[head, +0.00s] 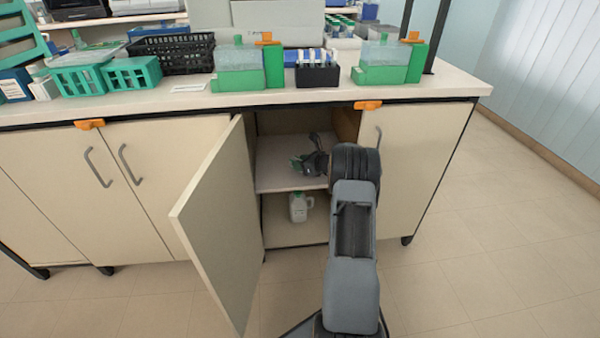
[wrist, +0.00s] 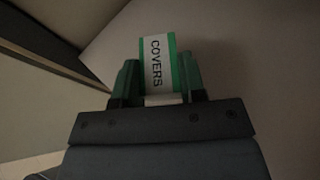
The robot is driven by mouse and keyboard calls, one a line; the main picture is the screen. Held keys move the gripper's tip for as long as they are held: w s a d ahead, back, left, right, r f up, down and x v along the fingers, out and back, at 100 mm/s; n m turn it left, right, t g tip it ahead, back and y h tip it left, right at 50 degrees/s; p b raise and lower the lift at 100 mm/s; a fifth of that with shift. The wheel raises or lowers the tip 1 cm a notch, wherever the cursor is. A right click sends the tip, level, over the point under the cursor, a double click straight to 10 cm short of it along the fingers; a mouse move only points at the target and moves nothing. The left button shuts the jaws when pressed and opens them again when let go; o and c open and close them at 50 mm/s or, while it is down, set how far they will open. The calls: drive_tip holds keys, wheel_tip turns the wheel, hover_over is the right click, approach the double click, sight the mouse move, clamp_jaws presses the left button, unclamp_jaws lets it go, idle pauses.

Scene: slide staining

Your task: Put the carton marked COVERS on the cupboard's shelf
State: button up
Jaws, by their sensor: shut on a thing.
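The carton marked COVERS (wrist: 158,64) is white with green edges and sits between the two fingers of my gripper (wrist: 160,80) in the wrist view. My gripper (head: 312,160) is shut on it, inside the open cupboard (head: 282,122) in the head view. The carton is small and mostly hidden there. The cupboard's shelf (head: 275,178) is a pale board just below my gripper. I cannot tell whether the carton touches the shelf.
The cupboard's left door (head: 215,215) stands open towards me. The right door (head: 420,160) is shut. A white jug (head: 299,207) stands on the cupboard's floor below the shelf. Green trays, racks and tanks crowd the worktop (head: 170,100) above.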

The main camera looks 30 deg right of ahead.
sight(300, 176)
drive_tip(key=shift+w+f, duration=0.35)
drive_tip(key=shift+f, duration=0.15)
drive_tip(key=shift+w+f+b, duration=0.1)
drive_tip(key=shift+f+b, duration=0.65)
drive_tip(key=shift+f, duration=0.7)
drive_tip(key=shift+f, duration=0.15)
drive_tip(key=shift+f, duration=0.15)
drive_tip(key=o, duration=0.9)
